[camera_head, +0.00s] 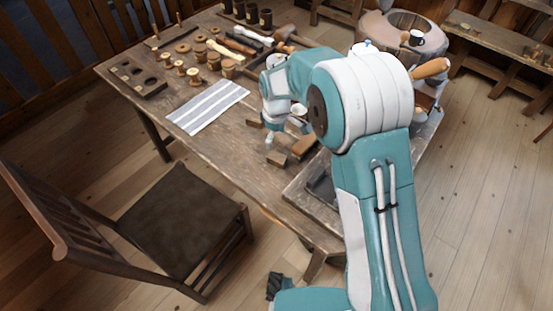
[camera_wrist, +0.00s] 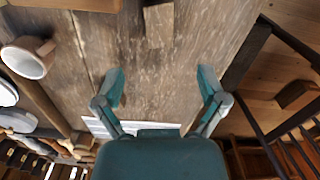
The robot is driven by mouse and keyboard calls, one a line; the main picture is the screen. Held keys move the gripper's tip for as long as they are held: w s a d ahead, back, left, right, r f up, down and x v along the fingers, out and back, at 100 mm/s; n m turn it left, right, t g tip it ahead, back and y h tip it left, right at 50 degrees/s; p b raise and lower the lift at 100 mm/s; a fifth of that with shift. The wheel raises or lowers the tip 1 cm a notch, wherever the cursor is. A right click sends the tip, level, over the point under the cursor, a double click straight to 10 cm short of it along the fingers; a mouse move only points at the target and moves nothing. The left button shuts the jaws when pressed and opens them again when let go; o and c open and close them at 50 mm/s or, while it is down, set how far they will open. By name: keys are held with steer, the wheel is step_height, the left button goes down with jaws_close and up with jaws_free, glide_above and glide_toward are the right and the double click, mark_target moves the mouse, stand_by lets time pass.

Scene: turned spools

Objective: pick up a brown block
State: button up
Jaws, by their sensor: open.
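Several brown blocks lie on the wooden table (camera_head: 235,140), below and right of the striped cloth in the head view. One brown block (camera_head: 277,158) lies near the front edge, another brown block (camera_head: 303,145) is close to its right, and a smaller brown piece shows left of my wrist. My gripper (camera_head: 270,140) is just above this group. In the wrist view my gripper (camera_wrist: 162,76) has its teal fingers wide apart with nothing between them. My arm hides part of the table.
A striped cloth (camera_head: 208,106) lies left of my gripper, with wooden spools (camera_head: 193,75) and a holed rack (camera_head: 138,79) behind it. A chair (camera_head: 180,220) stands before the table.

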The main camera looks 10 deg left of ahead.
glide_above(277, 157)
step_height(277, 157, down, 4)
steer(key=shift+f, duration=0.1)
steer(key=shift+a+f, duration=0.15)
steer(key=shift+f, duration=0.3)
step_height(277, 157, down, 5)
steer(key=shift+w+r, duration=0.1)
steer(key=c, duration=1.1)
